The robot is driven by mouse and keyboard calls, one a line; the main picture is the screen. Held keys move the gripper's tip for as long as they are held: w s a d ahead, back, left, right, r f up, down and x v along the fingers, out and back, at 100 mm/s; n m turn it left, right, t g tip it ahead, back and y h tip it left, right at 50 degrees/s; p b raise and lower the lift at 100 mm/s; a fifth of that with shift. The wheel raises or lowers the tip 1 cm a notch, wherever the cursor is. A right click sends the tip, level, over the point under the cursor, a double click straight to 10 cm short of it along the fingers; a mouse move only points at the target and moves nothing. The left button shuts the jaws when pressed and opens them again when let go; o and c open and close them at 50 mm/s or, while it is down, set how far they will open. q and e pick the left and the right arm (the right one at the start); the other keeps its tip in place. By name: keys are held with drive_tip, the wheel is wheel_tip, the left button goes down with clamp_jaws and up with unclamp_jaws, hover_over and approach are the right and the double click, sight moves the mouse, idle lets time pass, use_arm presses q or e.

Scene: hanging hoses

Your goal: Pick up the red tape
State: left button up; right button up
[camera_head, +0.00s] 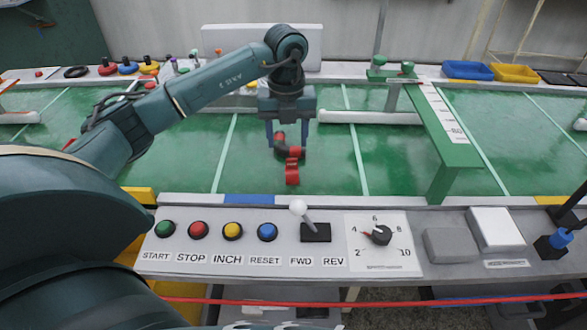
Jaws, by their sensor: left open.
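A small red object (292,172), which looks like the red tape, rests on the green belt (400,165) near the middle. My left gripper (288,150) points down just above and behind it. Its two fingers are apart. A dark and red piece (281,141) shows between the fingers; I cannot tell if it touches them or is part of the same object. My right gripper is not in view.
A control panel (160,258) with coloured buttons, a white-knobbed lever (298,208) and a dial (381,235) lies in front of the belt. A green gantry (436,121) with a scale spans the belt on the right. Blue (467,70) and yellow (515,73) trays stand behind.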

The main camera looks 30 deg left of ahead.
sight(292, 168)
use_arm(q)
wheel_tip(292, 168, down, 4)
drive_tip(key=shift+r, duration=0.15)
drive_tip(key=shift+w+d+f, duration=0.1)
drive_tip(key=shift+d+f, duration=0.05)
drive_tip(key=shift+f, duration=0.75)
drive_tip(key=shift+d+f, duration=0.2)
drive_tip(key=shift+f, duration=0.7)
drive_tip(key=shift+w+d+f, duration=0.1)
drive_tip(key=shift+d+f, duration=0.05)
drive_tip(key=shift+f, duration=0.75)
drive_tip(key=shift+s, duration=0.1)
drive_tip(key=shift+c, duration=0.2)
drive_tip(key=c, duration=1)
wheel_tip(292, 168, up, 10)
drive_tip(key=shift+r, duration=0.1)
drive_tip(key=o, duration=0.4)
drive_tip(key=c, duration=0.5)
